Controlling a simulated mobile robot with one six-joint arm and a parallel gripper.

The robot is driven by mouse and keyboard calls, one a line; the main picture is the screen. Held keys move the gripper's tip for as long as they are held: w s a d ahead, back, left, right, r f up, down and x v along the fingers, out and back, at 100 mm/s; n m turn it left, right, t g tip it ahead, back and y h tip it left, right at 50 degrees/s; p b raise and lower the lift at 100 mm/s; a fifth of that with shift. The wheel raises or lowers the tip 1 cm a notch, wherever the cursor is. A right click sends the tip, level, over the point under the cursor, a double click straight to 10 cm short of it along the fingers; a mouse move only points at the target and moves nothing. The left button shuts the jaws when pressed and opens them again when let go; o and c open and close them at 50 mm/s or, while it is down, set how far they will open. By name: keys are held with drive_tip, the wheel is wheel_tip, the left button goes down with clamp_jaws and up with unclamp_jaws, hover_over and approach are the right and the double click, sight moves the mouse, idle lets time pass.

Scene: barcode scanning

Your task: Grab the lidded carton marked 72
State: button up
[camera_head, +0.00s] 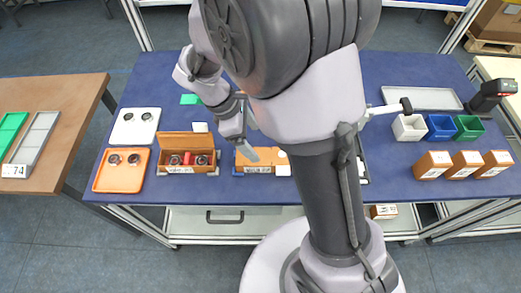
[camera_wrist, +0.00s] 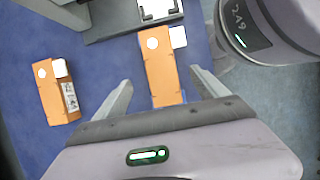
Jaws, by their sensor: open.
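My gripper (camera_head: 248,145) is open over the blue table in the head view. In the wrist view, its two fingers (camera_wrist: 160,82) stand on either side of an orange carton (camera_wrist: 158,82) with white patches on its top. I cannot tell whether the fingers touch it. An orange carton (camera_head: 268,157) shows just under my gripper in the head view, partly hidden by my arm; its front label is too small to read. Another orange carton (camera_wrist: 57,95) with a printed label lies to the left in the wrist view. No number 72 is legible.
An open carton (camera_head: 172,142) with red items stands left of my gripper, beside an orange tray (camera_head: 103,183) and a white tray (camera_head: 127,136). Several small cartons (camera_head: 464,163) and white, blue and green bins (camera_head: 439,127) stand at the right. A scanner (camera_head: 490,93) stands behind them.

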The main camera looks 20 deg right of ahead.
sight(264, 156)
drive_tip(key=b+x, duration=0.1)
drive_tip(key=x, duration=0.4)
drive_tip(key=b+x, duration=0.2)
drive_tip(key=x, duration=0.1)
drive_tip(key=b+x, duration=0.1)
drive_tip(key=x, duration=0.1)
drive_tip(key=shift+w+a+f+b, duration=0.1)
drive_tip(key=shift+a+f+b, duration=0.2)
drive_tip(key=shift+b, duration=0.1)
drive_tip(key=shift+r, duration=0.2)
drive_tip(key=c, duration=1.4)
drive_tip(key=shift+c, duration=0.2)
